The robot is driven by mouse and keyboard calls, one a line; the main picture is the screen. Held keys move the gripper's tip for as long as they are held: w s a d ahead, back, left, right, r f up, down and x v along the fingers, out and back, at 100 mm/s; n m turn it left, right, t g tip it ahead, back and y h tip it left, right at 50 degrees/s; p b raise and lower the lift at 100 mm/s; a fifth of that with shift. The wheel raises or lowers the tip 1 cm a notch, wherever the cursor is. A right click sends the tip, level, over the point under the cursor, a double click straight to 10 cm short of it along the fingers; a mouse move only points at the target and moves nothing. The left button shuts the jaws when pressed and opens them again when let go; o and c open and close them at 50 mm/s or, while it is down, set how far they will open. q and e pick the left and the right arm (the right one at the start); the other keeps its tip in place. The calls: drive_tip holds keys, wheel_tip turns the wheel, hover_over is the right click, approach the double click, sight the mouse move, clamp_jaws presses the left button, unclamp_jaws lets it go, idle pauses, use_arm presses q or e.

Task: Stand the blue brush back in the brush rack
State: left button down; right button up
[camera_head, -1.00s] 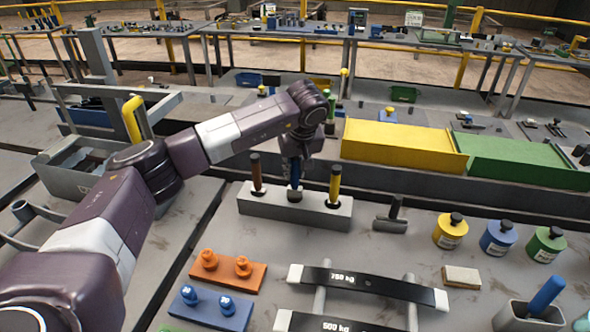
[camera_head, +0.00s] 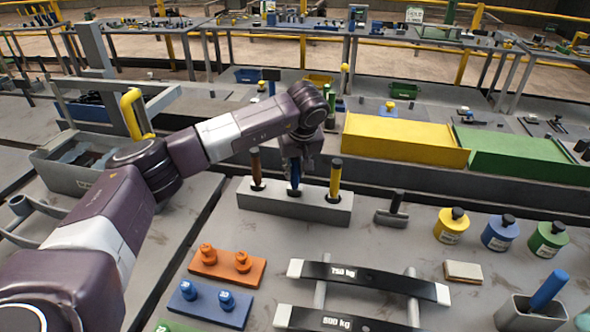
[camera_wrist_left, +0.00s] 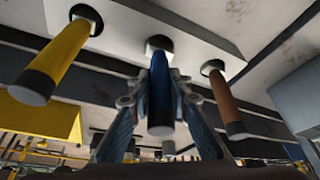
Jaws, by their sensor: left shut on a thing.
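The grey brush rack (camera_head: 250,205) stands on the table, with a brown-handled brush (camera_head: 256,167) in its left hole and a yellow-handled brush (camera_head: 335,177) in its right hole. The blue brush (camera_head: 294,180) is upright at the middle hole, its lower end in the opening. My left gripper (camera_head: 295,163) is above the rack, shut on the blue brush's handle. In the left wrist view, the fingers lie on both sides of the blue handle (camera_wrist_left: 159,85), and its far end meets the middle hole of the rack (camera_wrist_left: 205,37). My right gripper is not in view.
Yellow (camera_head: 400,140) and green (camera_head: 520,155) boxes stand behind the rack. A small black-handled tool (camera_head: 394,212) lies right of it. Orange (camera_head: 228,268) and blue (camera_head: 212,304) weight blocks and dark bars (camera_head: 365,280) lie in front.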

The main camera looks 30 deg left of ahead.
use_arm(q)
drive_tip(key=shift+f, duration=0.4)
drive_tip(key=c, duration=1.2)
unclamp_jaws()
drive_tip(key=shift+r, duration=0.1)
drive_tip(key=shift+r+p, duration=2.2)
drive_tip(key=shift+r, duration=1.25)
